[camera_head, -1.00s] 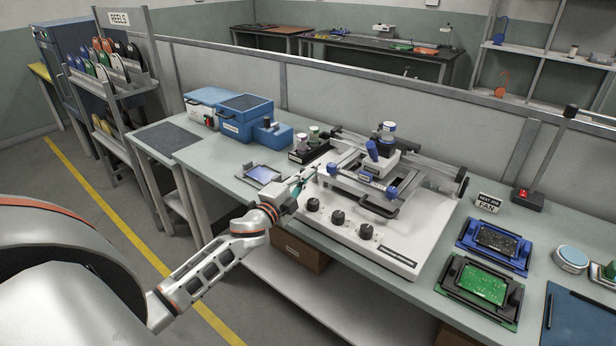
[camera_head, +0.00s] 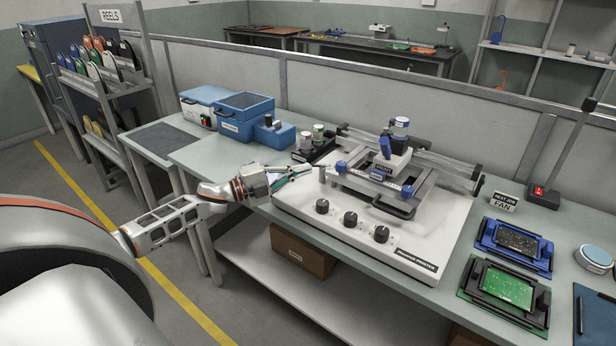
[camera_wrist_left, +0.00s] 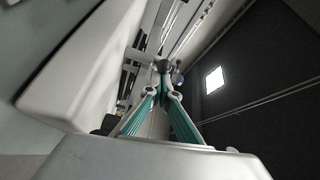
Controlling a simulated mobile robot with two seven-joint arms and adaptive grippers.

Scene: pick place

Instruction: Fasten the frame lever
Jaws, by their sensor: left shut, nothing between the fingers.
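The white printer (camera_head: 310,216) stands on the bench with a grey frame (camera_head: 360,186) on top. Blue clamp parts sit at the frame's left (camera_head: 341,167) and right (camera_head: 407,191) front corners, and a blue lever (camera_head: 385,148) stands near its middle. I cannot tell which is the frame lever or whether any is fastened. My left gripper (camera_head: 309,170) is shut and empty, pointing right at the printer's left end, close to a short grey post (camera_head: 322,174). Its teal fingers meet in the left wrist view (camera_wrist_left: 162,92). My right gripper is out of view.
Dark knobs (camera_head: 350,218) line the printer's front. Jars (camera_head: 318,132) and blue boxes (camera_head: 245,116) stand behind the gripper. A blue board holder (camera_head: 512,264) and green board (camera_head: 508,287) lie to the right. The bench front left is clear.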

